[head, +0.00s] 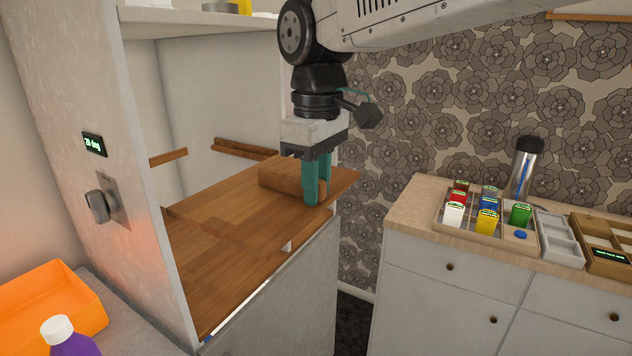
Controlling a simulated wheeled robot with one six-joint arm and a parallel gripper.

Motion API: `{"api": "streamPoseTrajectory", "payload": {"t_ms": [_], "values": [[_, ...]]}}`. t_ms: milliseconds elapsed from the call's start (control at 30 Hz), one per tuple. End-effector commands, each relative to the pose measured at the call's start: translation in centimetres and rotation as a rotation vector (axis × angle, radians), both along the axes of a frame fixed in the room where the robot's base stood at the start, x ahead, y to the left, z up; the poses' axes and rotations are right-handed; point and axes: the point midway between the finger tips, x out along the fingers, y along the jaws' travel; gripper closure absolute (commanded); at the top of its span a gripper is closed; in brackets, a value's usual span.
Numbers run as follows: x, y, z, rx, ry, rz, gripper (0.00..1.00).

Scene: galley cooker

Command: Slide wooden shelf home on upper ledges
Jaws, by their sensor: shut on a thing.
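The wooden shelf (225,255) is a flat brown board in the open front of the pale cabinet, and its right end sticks out past the cabinet. A raised wooden block (285,176) sits on its top near the right end. My gripper (312,195) points down from above with its teal fingers closed at this block, their tips near the board. Wooden ledges show inside: a short one on the left wall (168,157) and a pair at the back right (245,148). Whether the shelf bears on any ledge, I cannot tell.
The cabinet's left side panel (95,130) carries a knob and a small display. An orange tray (55,300) and a purple bottle (72,342) stand at lower left. A counter at right holds a tray of coloured containers (487,215) and a flask (524,165).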

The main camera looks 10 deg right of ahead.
Motion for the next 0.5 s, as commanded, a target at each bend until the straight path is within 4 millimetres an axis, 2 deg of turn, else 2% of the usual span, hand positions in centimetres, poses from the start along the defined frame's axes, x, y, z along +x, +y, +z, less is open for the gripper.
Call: {"api": "streamPoseTrajectory", "payload": {"t_ms": [500], "values": [[0.19, 0.24, 0.02, 0.001, -0.001, 0.0, 1.0]]}}
